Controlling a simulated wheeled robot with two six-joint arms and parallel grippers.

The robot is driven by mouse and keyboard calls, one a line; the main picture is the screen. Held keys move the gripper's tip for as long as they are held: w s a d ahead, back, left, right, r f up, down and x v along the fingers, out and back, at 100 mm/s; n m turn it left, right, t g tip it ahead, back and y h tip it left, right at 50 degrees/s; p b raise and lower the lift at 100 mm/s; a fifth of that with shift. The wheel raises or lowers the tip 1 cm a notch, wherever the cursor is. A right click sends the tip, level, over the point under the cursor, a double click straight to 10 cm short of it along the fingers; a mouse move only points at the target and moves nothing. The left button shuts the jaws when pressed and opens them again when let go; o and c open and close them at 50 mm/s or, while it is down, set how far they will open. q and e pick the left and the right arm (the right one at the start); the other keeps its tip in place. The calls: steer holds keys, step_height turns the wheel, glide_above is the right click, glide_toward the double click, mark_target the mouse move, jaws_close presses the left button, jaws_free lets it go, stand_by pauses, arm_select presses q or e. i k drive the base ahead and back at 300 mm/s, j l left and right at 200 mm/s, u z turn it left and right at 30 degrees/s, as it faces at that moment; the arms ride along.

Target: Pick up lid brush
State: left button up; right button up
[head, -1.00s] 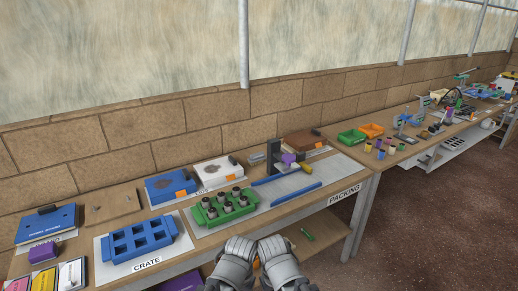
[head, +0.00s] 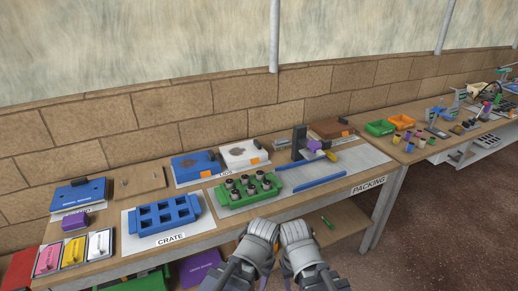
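I cannot tell for sure which thing is the lid brush. A small purple thing (head: 317,144) and a yellow piece (head: 330,154) lie by a dark upright stand (head: 299,142) on the packing side of the bench. A blue lid (head: 196,165) and a white lid (head: 244,154), each with a dark stain and a dark block at its edge, lie at the back. My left gripper (head: 262,229) and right gripper (head: 294,231) are close together at the bench's front edge, apart from these things. Their fingertips are too unclear to show open or shut.
A blue crate (head: 163,229) with empty pockets and a green crate (head: 232,204) with several dark plugs stand on the bench. A purple block (head: 76,221), a blue lid (head: 80,195) and a brown board (head: 139,181) are at left. Blue rails (head: 320,182) lie right of the green crate.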

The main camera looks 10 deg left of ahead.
mark_target(284, 144)
steer(key=i+l+u, duration=0.1)
steer(key=i+l, duration=0.2)
steer(key=i+l+u, duration=0.1)
steer(key=i+l, duration=0.2)
steer(key=i+l+u, duration=0.1)
steer(key=i+l, duration=0.2)
steer(key=l, duration=0.2)
steer(key=i+l+u, duration=0.1)
steer(key=i+l, duration=0.15)
steer(key=l, duration=0.15)
steer(key=i+l+u, duration=0.1)
steer(key=i+l, duration=0.2)
steer(key=i+l+u, duration=0.15)
steer(key=l, duration=0.4)
steer(key=i, duration=0.05)
